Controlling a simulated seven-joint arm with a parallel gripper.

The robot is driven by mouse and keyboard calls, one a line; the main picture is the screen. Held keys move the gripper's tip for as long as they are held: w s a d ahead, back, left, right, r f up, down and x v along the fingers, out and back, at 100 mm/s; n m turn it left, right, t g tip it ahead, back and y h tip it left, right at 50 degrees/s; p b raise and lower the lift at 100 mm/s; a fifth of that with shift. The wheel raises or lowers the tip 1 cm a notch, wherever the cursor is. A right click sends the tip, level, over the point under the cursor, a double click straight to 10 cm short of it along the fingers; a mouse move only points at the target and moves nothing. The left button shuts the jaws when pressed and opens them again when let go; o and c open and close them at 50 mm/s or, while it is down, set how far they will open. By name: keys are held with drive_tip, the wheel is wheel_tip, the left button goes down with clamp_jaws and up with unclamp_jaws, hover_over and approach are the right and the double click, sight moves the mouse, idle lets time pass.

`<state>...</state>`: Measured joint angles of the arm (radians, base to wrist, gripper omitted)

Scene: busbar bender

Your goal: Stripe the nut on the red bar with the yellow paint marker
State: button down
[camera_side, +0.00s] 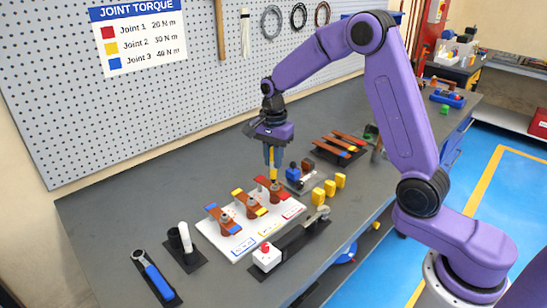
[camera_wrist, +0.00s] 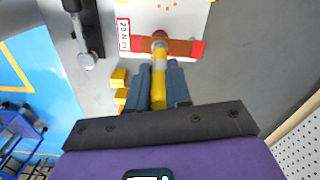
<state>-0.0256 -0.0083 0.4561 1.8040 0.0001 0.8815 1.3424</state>
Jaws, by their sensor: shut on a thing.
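My gripper (camera_side: 271,157) is shut on the yellow paint marker (camera_side: 273,168) and holds it upright, tip down, over the joint with the red bar (camera_side: 287,183). In the wrist view, the yellow marker (camera_wrist: 158,88) is between the two blue-grey fingers (camera_wrist: 157,84). Whether the tip touches the nut cannot be told. The marker partly covers the joint, and I see no clear yellow stripe.
The white board (camera_side: 231,247) also bears yellow-ended and blue-ended joints. A white box with a red button (camera_side: 266,257) and a black lever tool stand in front. Yellow blocks (camera_side: 318,195) lie to the right. A blue-handled wrench (camera_side: 158,282) and a holder (camera_side: 183,243) are at the left.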

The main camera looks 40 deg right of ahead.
drive_tip(key=shift+a, duration=0.15)
idle(0.4)
drive_tip(key=shift+r, duration=3)
